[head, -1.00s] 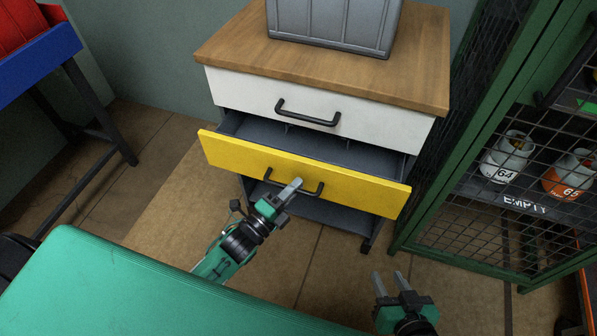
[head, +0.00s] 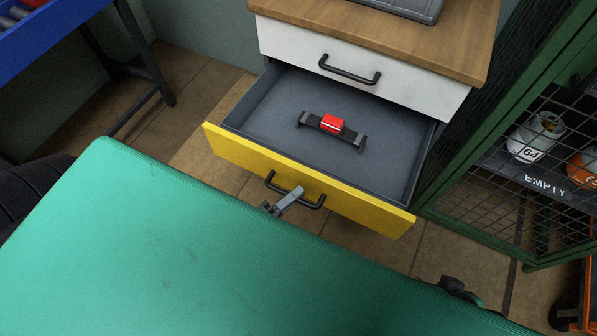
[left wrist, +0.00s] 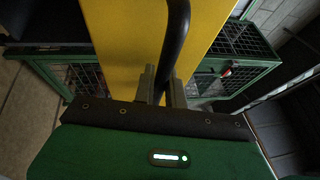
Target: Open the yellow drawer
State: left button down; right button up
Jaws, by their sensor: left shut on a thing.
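The yellow drawer (head: 240,150) is pulled well out of the cabinet in the head view, showing its grey inside. A dark bar-shaped object with a red block (head: 332,124) lies on the drawer's floor. My left gripper (head: 290,197) is shut on the black handle (head: 312,204) of the yellow drawer. In the left wrist view the fingers (left wrist: 162,85) close around the dark handle bar (left wrist: 176,45), with the yellow front (left wrist: 125,40) behind it. My right gripper's fingers are hidden; only a dark bit of that arm shows at the lower right.
Above is a closed white drawer (head: 420,95) under a wooden top (head: 450,40) bearing a grey case (head: 405,8). A blue-topped stand (head: 60,40) is at the upper left.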

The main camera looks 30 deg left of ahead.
pick_arm(q)
jog(key=shift+s, duration=0.15)
jog(key=c, duration=1.5)
grip_release()
jog(key=shift+o, duration=0.2)
jog(key=v, duration=1.3)
jog(key=shift+s+a, duration=0.2)
jog(key=shift+s, duration=0.15)
jog(key=shift+s, duration=0.1)
